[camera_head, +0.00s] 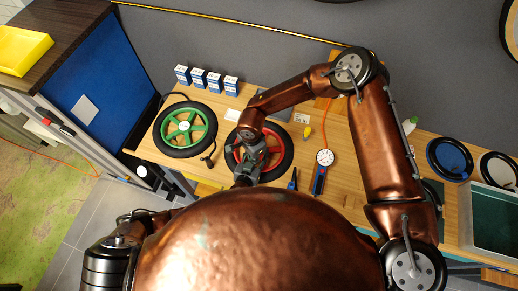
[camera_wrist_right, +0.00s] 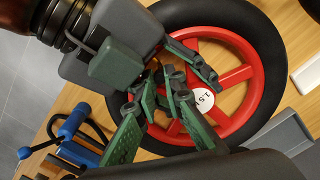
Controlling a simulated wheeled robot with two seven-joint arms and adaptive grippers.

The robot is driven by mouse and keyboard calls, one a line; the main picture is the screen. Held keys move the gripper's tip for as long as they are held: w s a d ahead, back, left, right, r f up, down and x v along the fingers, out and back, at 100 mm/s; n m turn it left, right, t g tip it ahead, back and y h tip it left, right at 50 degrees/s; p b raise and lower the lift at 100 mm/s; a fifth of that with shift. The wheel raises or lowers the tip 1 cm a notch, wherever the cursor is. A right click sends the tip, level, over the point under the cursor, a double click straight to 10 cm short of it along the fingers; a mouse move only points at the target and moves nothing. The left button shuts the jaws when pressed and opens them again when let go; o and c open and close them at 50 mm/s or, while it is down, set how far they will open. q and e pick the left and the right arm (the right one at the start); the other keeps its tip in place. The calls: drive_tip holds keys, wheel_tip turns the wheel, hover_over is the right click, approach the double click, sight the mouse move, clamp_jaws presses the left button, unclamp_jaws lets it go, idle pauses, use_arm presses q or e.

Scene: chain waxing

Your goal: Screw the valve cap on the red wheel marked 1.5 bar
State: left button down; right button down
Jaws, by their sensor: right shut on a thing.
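The red wheel (camera_head: 284,158) with a black tyre lies flat on the wooden bench. In the right wrist view the red wheel (camera_wrist_right: 238,75) fills the right side, and its white round label (camera_wrist_right: 205,97) reads 1.5. My right gripper (camera_head: 245,172) is over the wheel's left part. In the right wrist view the right gripper's (camera_wrist_right: 168,95) green-padded fingers are close together over the rim and spokes. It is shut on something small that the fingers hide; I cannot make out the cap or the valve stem. My left gripper does not show.
A green wheel (camera_head: 186,129) lies to the left. A dial gauge (camera_head: 325,157) and a small yellow item (camera_head: 307,132) lie to the right. Several blue boxes (camera_head: 198,77) stand at the back. A blue-handled tool (camera_wrist_right: 72,124) shows at the left of the wrist view.

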drive_tip(key=c, duration=1.9)
unclamp_jaws()
drive_tip(key=shift+c, duration=0.2)
wheel_tip(320, 180, up, 12)
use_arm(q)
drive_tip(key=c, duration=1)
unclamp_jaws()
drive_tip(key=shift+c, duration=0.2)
